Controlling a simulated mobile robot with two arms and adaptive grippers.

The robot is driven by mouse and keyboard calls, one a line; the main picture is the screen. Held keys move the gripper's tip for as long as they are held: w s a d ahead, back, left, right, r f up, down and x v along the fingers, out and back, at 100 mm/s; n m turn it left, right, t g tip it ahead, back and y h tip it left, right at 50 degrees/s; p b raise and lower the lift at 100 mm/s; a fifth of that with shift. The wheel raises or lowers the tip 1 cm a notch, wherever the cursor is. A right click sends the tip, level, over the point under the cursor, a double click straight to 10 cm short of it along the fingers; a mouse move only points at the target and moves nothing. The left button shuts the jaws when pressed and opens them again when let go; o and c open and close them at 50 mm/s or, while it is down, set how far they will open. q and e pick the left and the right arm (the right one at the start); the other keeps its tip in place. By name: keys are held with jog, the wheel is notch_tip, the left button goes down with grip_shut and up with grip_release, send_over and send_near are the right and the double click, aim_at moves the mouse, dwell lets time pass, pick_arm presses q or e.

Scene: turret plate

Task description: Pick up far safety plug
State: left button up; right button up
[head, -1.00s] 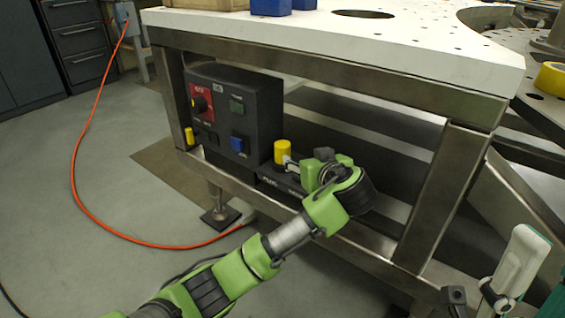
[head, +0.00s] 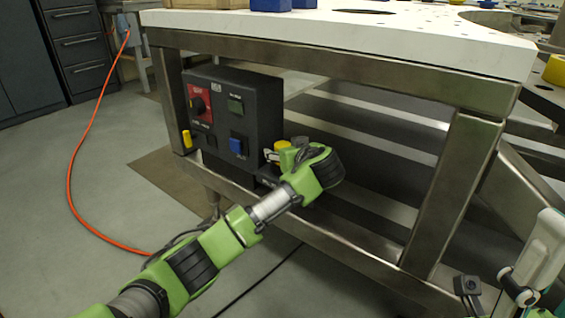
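One yellow safety plug (head: 187,139) stands at the left end of the black control box, by the table leg. A second yellow plug (head: 282,146) shows at the right side of the box, partly hidden behind my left wrist. My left gripper (head: 271,156) is beside this second plug. Its fingers are small and mostly covered by the wrist, so I cannot tell whether they are open, shut or touching the plug. My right arm shows only in part at the lower right; its fingers are not visible.
The control box (head: 262,112) carries a red switch panel (head: 200,104) and a blue button (head: 238,146). It sits under the white tabletop (head: 350,38) within a steel frame (head: 452,195). An orange cable (head: 72,165) lies on the open floor at left.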

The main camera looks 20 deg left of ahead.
pick_arm(q)
jog(key=shift+x, duration=0.9)
jog(key=shift+r, duration=0.1)
jog(key=c, duration=1.3)
